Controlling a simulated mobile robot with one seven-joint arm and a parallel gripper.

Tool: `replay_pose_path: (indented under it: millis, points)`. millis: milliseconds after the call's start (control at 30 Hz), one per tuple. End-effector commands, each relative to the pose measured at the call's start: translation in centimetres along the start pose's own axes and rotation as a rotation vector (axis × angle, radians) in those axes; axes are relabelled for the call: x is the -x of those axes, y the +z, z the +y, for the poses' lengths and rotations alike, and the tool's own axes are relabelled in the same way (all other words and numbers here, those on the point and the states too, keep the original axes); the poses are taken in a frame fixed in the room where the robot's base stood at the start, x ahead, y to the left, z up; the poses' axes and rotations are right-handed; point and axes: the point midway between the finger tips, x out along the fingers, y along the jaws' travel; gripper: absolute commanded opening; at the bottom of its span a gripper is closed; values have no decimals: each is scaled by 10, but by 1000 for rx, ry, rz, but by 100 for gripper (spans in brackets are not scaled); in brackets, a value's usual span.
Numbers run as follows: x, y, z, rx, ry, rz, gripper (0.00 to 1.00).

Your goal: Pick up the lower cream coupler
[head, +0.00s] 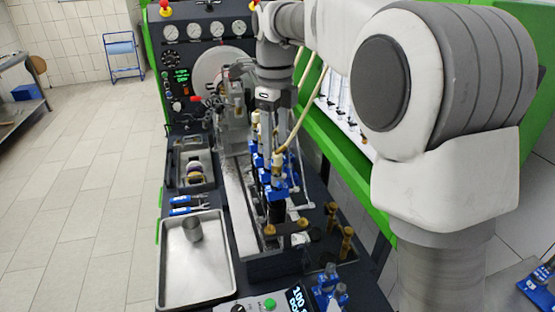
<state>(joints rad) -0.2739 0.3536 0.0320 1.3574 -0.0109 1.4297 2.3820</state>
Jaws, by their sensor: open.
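The lower cream coupler (279,157) sits on top of a blue-and-metal upright fitting on the testbench, with a cream hose running up and right from it. Another cream coupler (255,120) shows farther back and higher in the picture. My gripper (268,108) points down over the bench, above and a little left of the lower coupler in the picture. It is open, and I see nothing held in it. Its fingertips are small and hard to make out against the fittings behind, and its exact distance from the coupler cannot be told.
Blue fittings (276,190) crowd below the couplers. Brass fittings (346,243) stand at front right. The gauge panel (205,30) stands behind.

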Motion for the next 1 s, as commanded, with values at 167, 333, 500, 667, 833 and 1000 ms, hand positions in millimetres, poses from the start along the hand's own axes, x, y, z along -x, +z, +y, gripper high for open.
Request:
replay_pose_path:
  millis: [167,333,500,667,833,1000]
  points:
    - [-24,-5,0,0,3,3,65]
    - [-44,-5,0,0,2,2,65]
    - [-48,-5,0,0,0,1,65]
    - [-48,-5,0,0,0,1,58]
    - [-48,-5,0,0,0,1,27]
    - [-48,-5,0,0,1,1,0]
